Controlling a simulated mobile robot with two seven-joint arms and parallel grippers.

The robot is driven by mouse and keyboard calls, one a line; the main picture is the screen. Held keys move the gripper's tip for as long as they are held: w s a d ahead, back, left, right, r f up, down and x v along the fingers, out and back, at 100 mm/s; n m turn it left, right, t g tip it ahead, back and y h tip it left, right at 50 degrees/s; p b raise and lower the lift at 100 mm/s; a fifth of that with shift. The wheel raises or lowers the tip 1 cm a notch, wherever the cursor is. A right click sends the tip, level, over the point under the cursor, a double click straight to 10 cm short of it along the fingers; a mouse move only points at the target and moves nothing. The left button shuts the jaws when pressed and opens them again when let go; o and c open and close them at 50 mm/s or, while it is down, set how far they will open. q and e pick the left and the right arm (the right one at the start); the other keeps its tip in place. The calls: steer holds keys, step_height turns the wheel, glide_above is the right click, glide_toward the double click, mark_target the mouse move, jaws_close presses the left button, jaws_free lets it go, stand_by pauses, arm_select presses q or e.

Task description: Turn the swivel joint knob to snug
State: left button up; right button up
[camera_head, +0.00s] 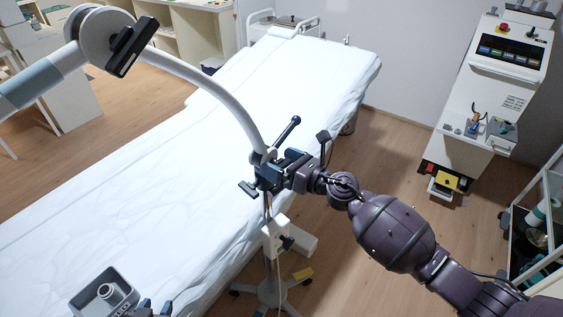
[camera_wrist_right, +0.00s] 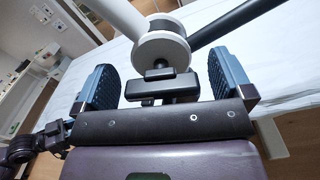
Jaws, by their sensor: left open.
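A white swivel joint (camera_wrist_right: 162,48) joins a pale curved tube and a black rod at the top of the right wrist view. A black T-shaped knob (camera_wrist_right: 158,87) sticks out below it. My right gripper (camera_wrist_right: 163,84) is open, its blue ribbed pads on either side of the knob with a gap at each side. In the head view my right gripper (camera_head: 271,168) is at the swivel joint (camera_head: 262,155) and mostly hides the knob.
A bed with a white sheet (camera_head: 130,195) lies behind the joint. The joint's stand (camera_head: 269,292) has a wheeled base on the wooden floor. A black handle (camera_head: 287,130) rises beside my right gripper.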

steer(key=b+v, duration=0.1)
steer(key=v, duration=0.9)
steer(key=shift+s+d, duration=0.3)
